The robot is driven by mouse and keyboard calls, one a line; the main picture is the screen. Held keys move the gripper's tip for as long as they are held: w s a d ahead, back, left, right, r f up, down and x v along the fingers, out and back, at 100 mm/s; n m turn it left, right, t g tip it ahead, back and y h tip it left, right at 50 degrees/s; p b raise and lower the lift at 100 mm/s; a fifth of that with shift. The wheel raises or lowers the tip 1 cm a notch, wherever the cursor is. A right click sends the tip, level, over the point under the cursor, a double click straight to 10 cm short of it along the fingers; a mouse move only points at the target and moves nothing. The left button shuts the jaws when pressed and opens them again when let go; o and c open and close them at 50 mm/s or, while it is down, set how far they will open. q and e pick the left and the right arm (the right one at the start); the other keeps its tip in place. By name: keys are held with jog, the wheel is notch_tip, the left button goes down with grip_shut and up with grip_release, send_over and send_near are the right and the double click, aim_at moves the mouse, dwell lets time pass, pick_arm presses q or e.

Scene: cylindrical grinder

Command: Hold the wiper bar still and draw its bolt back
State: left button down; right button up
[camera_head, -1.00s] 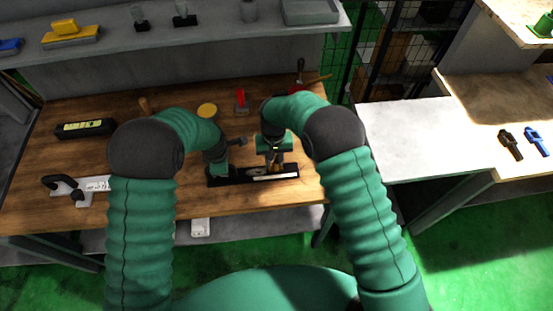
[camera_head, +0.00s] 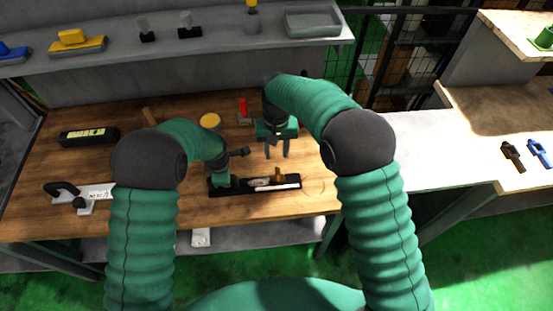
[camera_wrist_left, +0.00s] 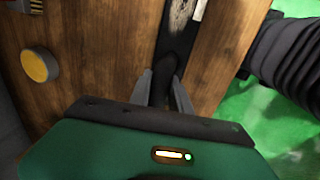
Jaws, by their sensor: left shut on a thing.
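The wiper bar (camera_head: 246,187) is a long black bar lying on the wooden bench, with a pale strip along its top. A small brass-coloured knob, seemingly the bolt's (camera_head: 278,175), stands up near its right end. My left gripper (camera_wrist_left: 163,88) is shut on the bar's left end, one finger on each side; the bar (camera_wrist_left: 178,45) runs away from it in the left wrist view. My right gripper (camera_head: 276,156) points down, open and empty, just above and behind the knob, apart from it. How far the bolt is drawn cannot be told.
On the bench are a yellow-topped round tin (camera_head: 210,120), a red-handled tool (camera_head: 243,108), a black level-like box (camera_head: 89,134) and a white piece with a black handle (camera_head: 98,192). A grey shelf (camera_head: 225,49) runs behind. The bench right of the bar is clear.

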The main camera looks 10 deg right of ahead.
pick_arm(q)
jog(key=shift+a, duration=0.1)
jog(key=c, duration=1.1)
grip_release()
jog(key=r, duration=0.4)
jog(key=s+r, duration=0.1)
jog(key=r, duration=0.2)
jog(key=s+r, duration=0.1)
jog(key=r, duration=0.3)
jog(key=shift+s+r, duration=0.1)
jog(key=shift+r, duration=0.2)
